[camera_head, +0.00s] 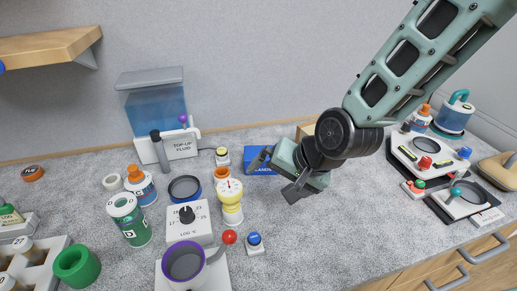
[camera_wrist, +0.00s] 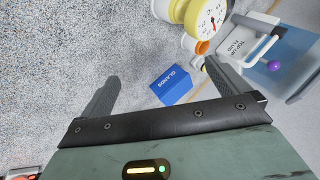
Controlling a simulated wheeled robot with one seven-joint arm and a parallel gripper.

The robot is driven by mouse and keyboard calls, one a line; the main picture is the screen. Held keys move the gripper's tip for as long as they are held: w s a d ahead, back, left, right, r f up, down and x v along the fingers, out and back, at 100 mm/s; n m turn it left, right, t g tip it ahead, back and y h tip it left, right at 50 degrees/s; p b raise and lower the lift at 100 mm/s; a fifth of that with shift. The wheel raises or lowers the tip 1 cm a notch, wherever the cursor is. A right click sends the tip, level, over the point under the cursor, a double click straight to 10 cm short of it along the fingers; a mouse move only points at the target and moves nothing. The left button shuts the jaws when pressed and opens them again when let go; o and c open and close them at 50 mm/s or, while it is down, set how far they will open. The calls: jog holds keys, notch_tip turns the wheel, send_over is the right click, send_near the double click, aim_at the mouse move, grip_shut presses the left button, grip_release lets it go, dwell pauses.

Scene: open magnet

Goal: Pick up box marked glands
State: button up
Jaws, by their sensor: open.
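The blue box marked glands (camera_head: 262,170) stands on the speckled worktop near the back wall, partly hidden behind my gripper in the head view. In the wrist view the box (camera_wrist: 171,87) shows its white lettering and lies between and beyond the two fingers, nearer the right one. My gripper (camera_head: 277,176) is open and empty, held above the worktop in front of the box. In the wrist view its fingers (camera_wrist: 158,80) are spread wide and apart from the box.
A yellow gauge (camera_head: 230,200) stands left of the box. The top-up fluid tank (camera_head: 160,110) stands further left at the back. A dial unit (camera_head: 188,223) and a blue button (camera_head: 254,242) stand in front. The worktop (camera_head: 330,235) right of the button is clear.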

aim_at(261, 148)
jog(key=w+a+r+m+t+h+p, duration=0.1)
jog(key=w+a+m+t, duration=0.25)
jog(key=w+m, duration=0.65)
jog(key=w+a+r+m+t+h+p, duration=0.1)
jog(key=w+a+m+t, duration=0.3)
jog(key=m, duration=1.1)
jog(key=d+f+m+h, duration=0.1)
jog(key=f+m, duration=0.1)
jog(key=d+f+m+h+p, duration=0.1)
jog(key=d+f+m, duration=0.1)
jog(key=f+m, duration=0.1)
jog(key=d+f+m+t+h+p, duration=0.1)
jog(key=d+f+m, duration=0.1)
jog(key=shift+s+f+m, duration=0.1)
jog(key=shift+f+m, duration=0.15)
jog(key=shift+m, duration=0.05)
jog(key=shift+w+d+f+h+p, duration=0.1)
jog(key=shift+w+f+h+p, duration=0.1)
jog(key=shift+w, duration=0.3)
jog(key=shift+w+f+h+p, duration=0.1)
jog(key=shift+w+f+p, duration=0.1)
jog(key=shift+w, duration=0.25)
jog(key=shift+p+x, duration=0.8)
jog(key=shift+x, duration=2)
jog(key=c, duration=0.8)
